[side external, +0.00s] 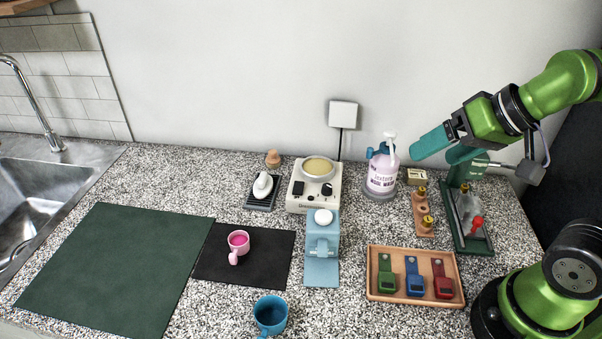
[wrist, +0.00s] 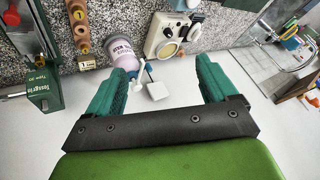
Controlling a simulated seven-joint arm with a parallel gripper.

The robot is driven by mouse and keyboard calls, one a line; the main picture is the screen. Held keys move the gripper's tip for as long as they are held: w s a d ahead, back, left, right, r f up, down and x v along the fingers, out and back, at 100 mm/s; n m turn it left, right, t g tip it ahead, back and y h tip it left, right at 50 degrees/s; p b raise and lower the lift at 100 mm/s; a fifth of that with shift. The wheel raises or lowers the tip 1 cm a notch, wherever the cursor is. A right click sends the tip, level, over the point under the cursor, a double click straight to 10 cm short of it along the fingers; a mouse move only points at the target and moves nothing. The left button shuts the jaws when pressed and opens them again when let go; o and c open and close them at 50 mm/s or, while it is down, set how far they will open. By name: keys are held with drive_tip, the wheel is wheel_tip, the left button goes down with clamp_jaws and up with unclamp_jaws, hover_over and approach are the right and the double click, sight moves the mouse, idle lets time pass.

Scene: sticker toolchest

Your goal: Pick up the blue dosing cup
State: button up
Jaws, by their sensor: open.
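The blue dosing cup (side external: 414,285) appears to be the blue square-bodied piece with a flat handle, lying in a shallow wooden tray (side external: 372,294) at the front right of the counter. A similar green one (side external: 387,283) lies to its left and a red one (side external: 442,286) to its right. My gripper (side external: 432,143) is high above the back right of the counter, well away from the tray. In the wrist view my gripper (wrist: 158,85) has its teal fingers wide apart with nothing held. The blue dosing cup is not visible in the wrist view.
A pump bottle (side external: 382,176), a hot plate (side external: 304,189) and a green stand (side external: 476,239) stand behind the tray. A wooden holder (side external: 420,206) is close behind it. A light-blue device (side external: 320,265) and a blue mug (side external: 270,314) are to the left.

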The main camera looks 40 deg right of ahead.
drive_tip(key=n+g+h, duration=0.2)
drive_tip(key=n+g, duration=0.1)
drive_tip(key=g, duration=0.4)
hover_over(272, 316)
drive_tip(key=s, duration=0.2)
wheel_tip(272, 316, down, 19)
drive_tip(key=shift+a+r, duration=0.15)
drive_tip(key=shift+w+a+f, duration=0.1)
drive_tip(key=shift+w+f, duration=0.05)
drive_tip(key=shift+f, duration=1.2)
drive_tip(key=shift+w+a+f, duration=0.1)
drive_tip(key=shift+w+f, duration=0.05)
drive_tip(key=shift+f, duration=1.15)
drive_tip(key=c, duration=1)
drive_tip(key=shift+c, duration=0.3)
